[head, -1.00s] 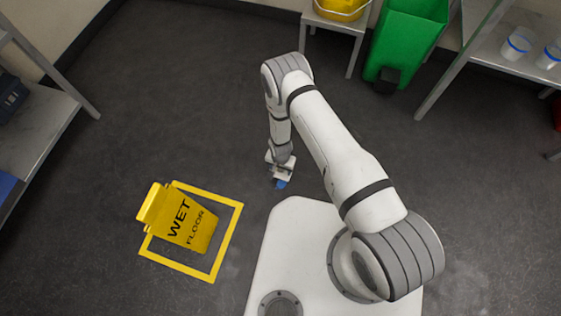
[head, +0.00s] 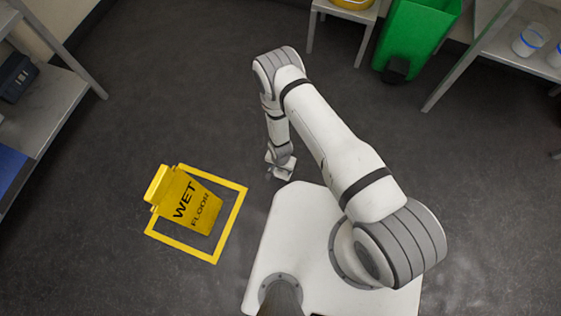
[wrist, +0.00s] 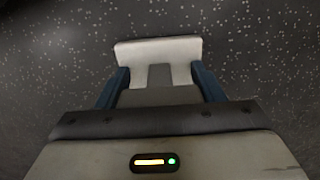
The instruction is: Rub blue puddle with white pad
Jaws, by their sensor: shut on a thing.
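My gripper (head: 280,167) hangs low over the dark floor, just beyond the front edge of my white base in the head view. In the wrist view, its blue fingers (wrist: 159,76) are shut on the white pad (wrist: 158,47), one on each side of a grey middle part. The pad's wide pale edge faces the speckled floor; I cannot tell whether it touches. No blue puddle shows clearly in either current view. The floor directly under the pad is hidden.
A yellow wet-floor sign (head: 193,205) with a square frame lies left of my gripper. A green bin (head: 412,35) and a small table (head: 345,12) stand at the back. Shelves (head: 40,105) are at left and right (head: 480,58). The floor between is clear.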

